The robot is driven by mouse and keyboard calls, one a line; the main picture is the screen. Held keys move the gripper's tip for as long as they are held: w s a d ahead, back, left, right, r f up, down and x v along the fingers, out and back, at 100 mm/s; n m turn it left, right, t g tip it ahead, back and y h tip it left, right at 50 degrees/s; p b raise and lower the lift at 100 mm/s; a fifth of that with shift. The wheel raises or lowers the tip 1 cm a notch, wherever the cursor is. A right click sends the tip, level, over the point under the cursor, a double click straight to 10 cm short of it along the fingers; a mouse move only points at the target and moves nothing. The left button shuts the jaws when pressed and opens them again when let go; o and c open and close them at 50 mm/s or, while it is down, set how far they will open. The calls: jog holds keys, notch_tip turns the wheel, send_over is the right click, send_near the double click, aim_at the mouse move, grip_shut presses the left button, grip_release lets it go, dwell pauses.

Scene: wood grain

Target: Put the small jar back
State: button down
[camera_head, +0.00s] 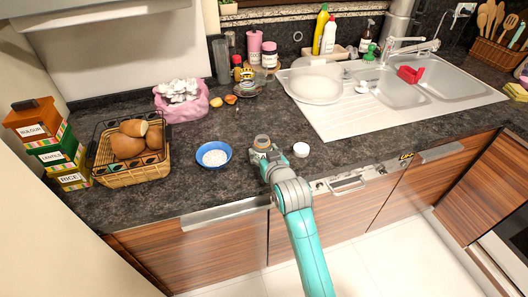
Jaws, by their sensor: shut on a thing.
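A small jar (262,142) with a brownish top stands upright near the front of the dark countertop. My gripper (264,156) is at the jar and shut on it, seen from behind. The gripper and wrist hide the jar's lower part, so I cannot tell whether it touches the counter. A small white round lid or cup (301,149) lies just right of the gripper. A blue bowl (214,155) with white contents is to the left.
A bread basket (132,176) and stacked boxes labelled bulgur, lentils and rice (50,145) stand at left. A pink bag (182,109), pink canister (254,46) and a jar (269,54) are at the back. The sink (405,92) and drainboard (350,118) are right.

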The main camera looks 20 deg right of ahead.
jog(key=shift+c, duration=1.2)
grip_release()
jog(key=shift+r, duration=0.1)
jog(key=v, duration=1.2)
